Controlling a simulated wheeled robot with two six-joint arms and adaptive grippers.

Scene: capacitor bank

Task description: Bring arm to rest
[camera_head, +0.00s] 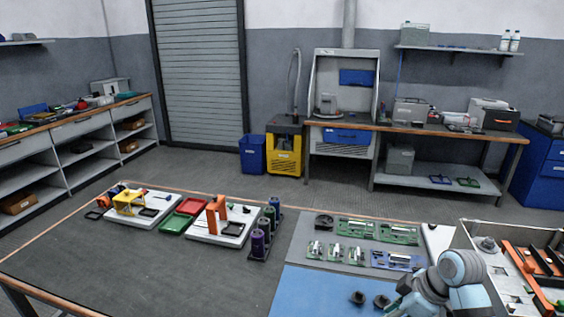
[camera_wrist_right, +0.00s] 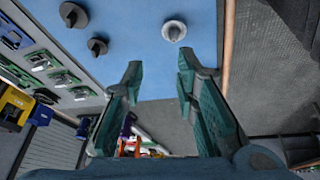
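My right arm (camera_head: 450,280) comes in at the lower right of the head view, over the right end of the table. Its gripper is hidden or cut off there. In the right wrist view my right gripper (camera_wrist_right: 160,70) is open, with its two dark green fingers apart and nothing between them. A blue mat (camera_wrist_right: 130,30) lies beyond the fingertips. A grey round part (camera_wrist_right: 173,31) sits on the mat past the fingertips, not touched. Two dark round parts (camera_wrist_right: 73,14) lie on the mat to the left. My left arm and gripper do not show.
The blue mat (camera_head: 315,290) and a grey mat with green circuit boards (camera_head: 398,234) lie left of my arm. A tray with orange dividers (camera_head: 525,270) stands to the right. White fixtures (camera_head: 145,218) and purple capacitors (camera_head: 258,243) stand farther left. The table's front left is clear.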

